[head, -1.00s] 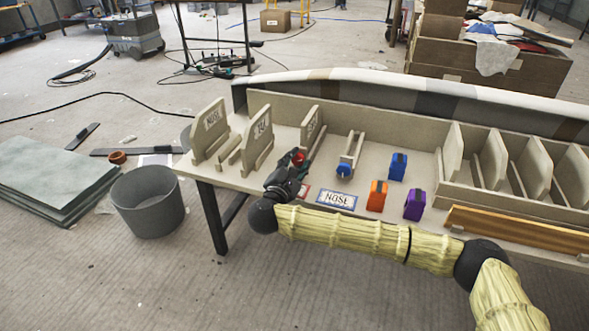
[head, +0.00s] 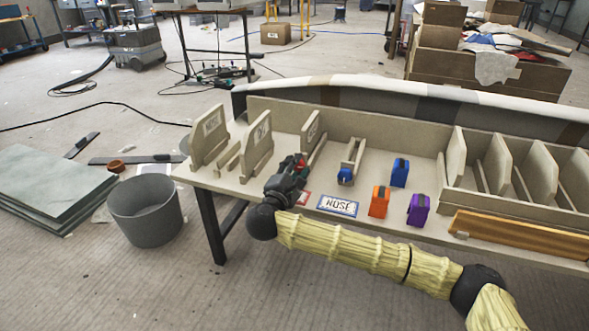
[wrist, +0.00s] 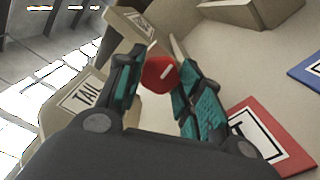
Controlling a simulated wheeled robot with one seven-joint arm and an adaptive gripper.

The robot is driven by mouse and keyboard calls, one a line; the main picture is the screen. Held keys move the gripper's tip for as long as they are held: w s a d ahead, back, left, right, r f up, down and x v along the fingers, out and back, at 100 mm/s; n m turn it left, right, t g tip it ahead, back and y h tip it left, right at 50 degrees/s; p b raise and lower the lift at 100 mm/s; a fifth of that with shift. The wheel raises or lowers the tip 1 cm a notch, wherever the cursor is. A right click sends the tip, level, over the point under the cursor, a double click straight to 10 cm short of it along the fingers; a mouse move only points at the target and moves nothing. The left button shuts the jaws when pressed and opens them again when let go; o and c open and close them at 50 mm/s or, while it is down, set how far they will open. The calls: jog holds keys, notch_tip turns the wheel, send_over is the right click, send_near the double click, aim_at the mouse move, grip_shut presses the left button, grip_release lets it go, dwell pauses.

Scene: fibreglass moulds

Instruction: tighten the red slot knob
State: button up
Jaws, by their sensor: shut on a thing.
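The red slot knob (wrist: 158,73) sits between the two teal-padded fingers of my gripper (wrist: 155,85) in the wrist view. Its rounded red face shows a short pale mark. My gripper is shut on it, and the finger pads cover its sides. In the head view, my gripper (head: 297,172) is at the front of the table by the third divider slot, with a little of the red knob (head: 300,162) showing. The slot (head: 316,150) runs back behind the knob. How tight the knob is cannot be told.
Upright labelled boards (head: 210,138) stand left of my gripper. A blue knob (head: 345,176) on another slot, a NOSE card (head: 338,205), and blue (head: 399,172), orange (head: 379,202) and purple (head: 418,210) blocks lie to the right. A red-edged card (wrist: 270,140) is close by.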

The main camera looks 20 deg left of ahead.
jog(key=shift+f, duration=0.1)
jog(key=o, duration=1)
jog(key=shift+o, duration=0.2)
jog(key=shift+s, duration=0.1)
jog(key=s, duration=1.2)
jog(key=shift+a, duration=0.2)
